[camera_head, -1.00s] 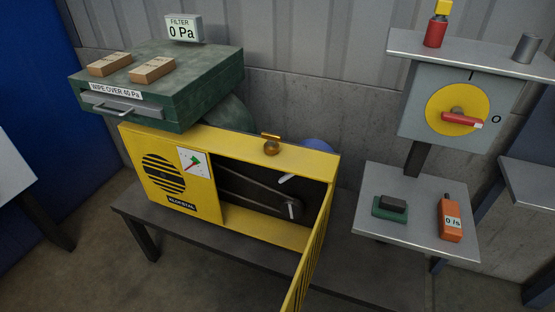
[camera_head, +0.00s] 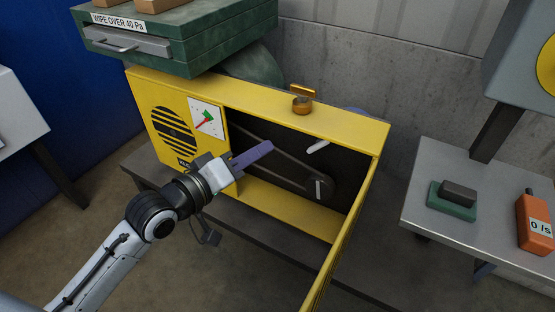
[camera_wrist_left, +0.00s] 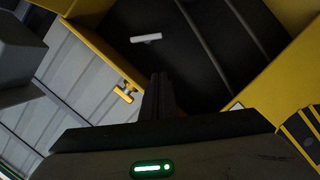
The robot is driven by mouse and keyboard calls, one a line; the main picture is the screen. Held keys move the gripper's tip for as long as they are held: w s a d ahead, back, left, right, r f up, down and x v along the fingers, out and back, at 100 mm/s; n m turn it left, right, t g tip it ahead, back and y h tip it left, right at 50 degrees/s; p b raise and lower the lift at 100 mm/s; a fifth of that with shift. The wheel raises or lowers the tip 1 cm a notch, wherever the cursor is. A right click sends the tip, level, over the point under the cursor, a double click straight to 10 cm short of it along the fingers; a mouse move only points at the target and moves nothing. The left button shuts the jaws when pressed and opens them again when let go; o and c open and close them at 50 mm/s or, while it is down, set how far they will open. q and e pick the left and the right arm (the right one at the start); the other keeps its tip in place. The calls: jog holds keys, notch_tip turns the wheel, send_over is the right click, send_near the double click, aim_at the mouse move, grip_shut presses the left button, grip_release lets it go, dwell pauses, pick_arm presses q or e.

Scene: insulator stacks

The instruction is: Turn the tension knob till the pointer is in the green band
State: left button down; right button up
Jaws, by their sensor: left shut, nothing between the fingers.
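The yellow housing (camera_head: 270,112) stands open, with a belt and a dark pulley inside. A pale bar-shaped handle (camera_head: 318,146) sits high in the opening; it also shows in the wrist view (camera_wrist_left: 146,38). A second pale bar (camera_head: 318,188) is on the pulley. I cannot tell for sure which is the tension knob. The white dial (camera_head: 207,118) on the front has green and red marks; the pointer's exact reading is too small to tell. My left gripper (camera_head: 268,147) is shut and empty at the opening, left of the upper handle and apart from it. My right gripper is not in view.
The yellow door (camera_head: 345,240) stands swung out on the right. A brass fitting (camera_head: 302,104) sits on the housing's top edge. A green filter box (camera_head: 180,50) is above left. A grey shelf (camera_head: 440,165) at right carries a green-based block (camera_head: 453,200) and an orange meter (camera_head: 535,222).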

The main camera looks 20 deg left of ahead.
aim_at(320, 143)
pick_arm(q)
jog(key=w+d+f+b, duration=0.2)
jog(key=w+d+f, duration=0.2)
jog(key=w+d, duration=0.2)
jog(key=shift+x, duration=0.9)
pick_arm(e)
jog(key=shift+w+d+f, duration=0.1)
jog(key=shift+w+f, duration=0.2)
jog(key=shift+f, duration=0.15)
pick_arm(q)
jog(key=shift+w+a+r, duration=0.1)
jog(key=shift+a+r, duration=0.05)
